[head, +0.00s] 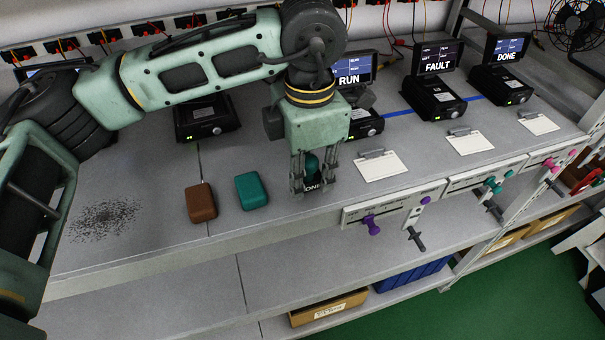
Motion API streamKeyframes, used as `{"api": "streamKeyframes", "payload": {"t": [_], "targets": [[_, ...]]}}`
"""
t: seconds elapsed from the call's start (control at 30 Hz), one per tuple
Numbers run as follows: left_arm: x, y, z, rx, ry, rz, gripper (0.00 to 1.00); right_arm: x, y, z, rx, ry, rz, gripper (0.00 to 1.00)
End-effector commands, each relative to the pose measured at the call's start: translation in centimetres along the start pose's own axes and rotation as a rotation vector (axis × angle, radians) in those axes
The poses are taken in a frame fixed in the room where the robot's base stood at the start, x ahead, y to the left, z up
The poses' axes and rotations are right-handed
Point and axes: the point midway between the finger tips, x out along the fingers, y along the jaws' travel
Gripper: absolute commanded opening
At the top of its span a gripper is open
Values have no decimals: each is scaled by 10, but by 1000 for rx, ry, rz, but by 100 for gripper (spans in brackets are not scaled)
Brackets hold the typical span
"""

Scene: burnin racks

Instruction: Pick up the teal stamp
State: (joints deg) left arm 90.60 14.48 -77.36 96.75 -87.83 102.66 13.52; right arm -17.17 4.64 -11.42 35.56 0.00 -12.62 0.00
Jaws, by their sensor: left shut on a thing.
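The teal stamp (312,162) is in the head view, left of centre, upright, with a teal handle and a dark base bearing partly covered white letters that end in "ONE". My left gripper (311,183) points down at the bench and is shut on the stamp, one finger on each side. The fingers hide part of the stamp. I cannot tell whether its base touches the bench top or is slightly above it. My right gripper is not in view.
A teal block (252,191) and a brown block (201,202) lie left of the stamp on the bench (160,170). Devices with screens reading RUN (350,72), FAULT (437,58) and DONE (505,48) stand behind, with white cards (382,166) in front. Purple-handled hardware (372,225) sticks out at the front edge.

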Motion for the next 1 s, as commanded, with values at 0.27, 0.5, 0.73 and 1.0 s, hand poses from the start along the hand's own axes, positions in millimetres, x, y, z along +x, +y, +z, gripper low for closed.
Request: {"api": "streamKeyframes", "payload": {"t": [0.27, 0.5, 0.73, 1.0], "targets": [[6, -78, -4, 9, -2, 5, 0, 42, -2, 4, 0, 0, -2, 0], [3, -130, -6, 4, -1, 4, 0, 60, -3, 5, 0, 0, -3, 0], [0, -149, -8, 1, -1, 1, 0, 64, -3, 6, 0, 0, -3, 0], [0, -151, -8, -1, -1, 1, 0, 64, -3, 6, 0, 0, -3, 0]]}}
